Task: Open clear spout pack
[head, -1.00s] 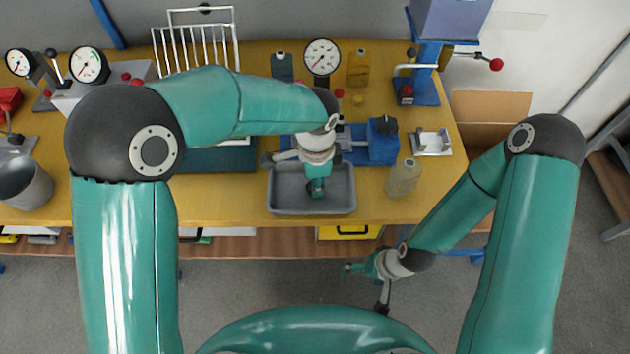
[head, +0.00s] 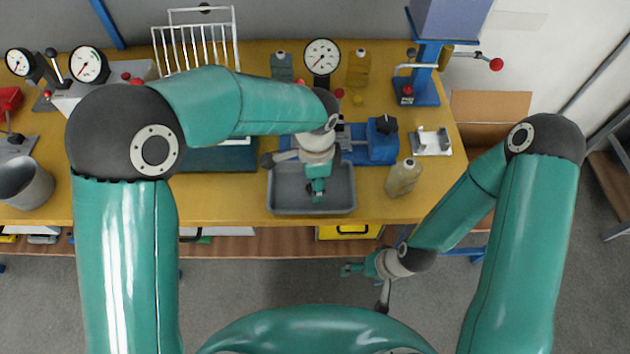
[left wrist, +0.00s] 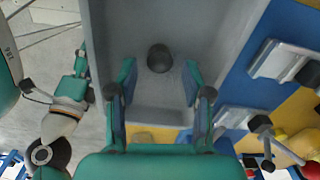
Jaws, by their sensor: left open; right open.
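The clear spout pack (head: 402,179) stands on the bench to the right of the grey tray (head: 272,201) in the head view, with no gripper touching it. My left gripper (head: 318,193) points down over the tray. In the left wrist view its fingers (left wrist: 160,88) are apart, with a dark round thing (left wrist: 160,58) seen between and beyond them over the grey tray floor; I cannot tell whether it is a loose cap. My right gripper (head: 348,269) is open and empty, low in front of the bench and clear of everything.
A blue vise (head: 380,146) sits behind the tray, with a small metal fixture (head: 432,142) to its right. A teal bottle (head: 281,66), a gauge (head: 322,57) and a yellow bottle (head: 358,69) stand at the back. An open cardboard box (head: 490,105) is beyond the bench's right end.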

